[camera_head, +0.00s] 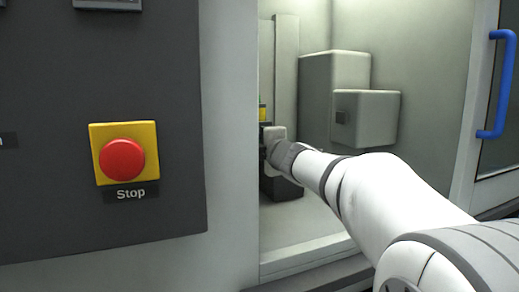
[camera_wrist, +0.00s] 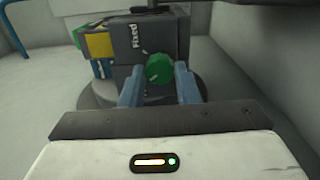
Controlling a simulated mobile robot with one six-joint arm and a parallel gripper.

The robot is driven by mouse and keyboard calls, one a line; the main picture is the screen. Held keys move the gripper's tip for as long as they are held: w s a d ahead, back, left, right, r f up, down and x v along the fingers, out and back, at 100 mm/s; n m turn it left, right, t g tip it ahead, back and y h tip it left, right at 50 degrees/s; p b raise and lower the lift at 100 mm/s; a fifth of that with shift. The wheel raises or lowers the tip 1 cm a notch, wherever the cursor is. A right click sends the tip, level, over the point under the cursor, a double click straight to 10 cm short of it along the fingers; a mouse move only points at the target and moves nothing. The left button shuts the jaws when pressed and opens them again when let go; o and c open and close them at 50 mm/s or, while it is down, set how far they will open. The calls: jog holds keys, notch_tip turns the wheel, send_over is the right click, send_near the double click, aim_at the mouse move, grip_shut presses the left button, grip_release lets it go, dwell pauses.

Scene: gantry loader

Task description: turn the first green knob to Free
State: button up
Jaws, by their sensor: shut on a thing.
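The green knob (camera_wrist: 159,68) sits on the face of a dark grey block (camera_wrist: 125,74) in the wrist view. The word "Fixed" (camera_wrist: 135,36) is printed on the block above and left of the knob. My gripper (camera_wrist: 160,82) has its two blue-grey fingers on either side of the knob and is shut on it. A "Free" label cannot be made out. In the head view my arm reaches into the machine opening, and the knob is hidden behind my wrist and the opening's left edge.
A yellow part (camera_wrist: 97,46) is beside the dark block. In the head view, a red Stop button (camera_head: 122,160) is on the dark panel (camera_head: 60,220) at left. Grey boxes (camera_head: 335,75) stand inside at the back. A blue door handle (camera_head: 497,85) is at right.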

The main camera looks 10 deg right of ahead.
jog(key=shift+n, duration=0.9)
jog(key=shift+b, duration=0.3)
jog(key=o, duration=1)
jog(key=shift+c, duration=0.2)
jog(key=s+d+p, duration=0.1)
jog(key=s, duration=0.6)
jog(key=shift+s+d+p, duration=0.3)
jog(key=shift+p, duration=0.05)
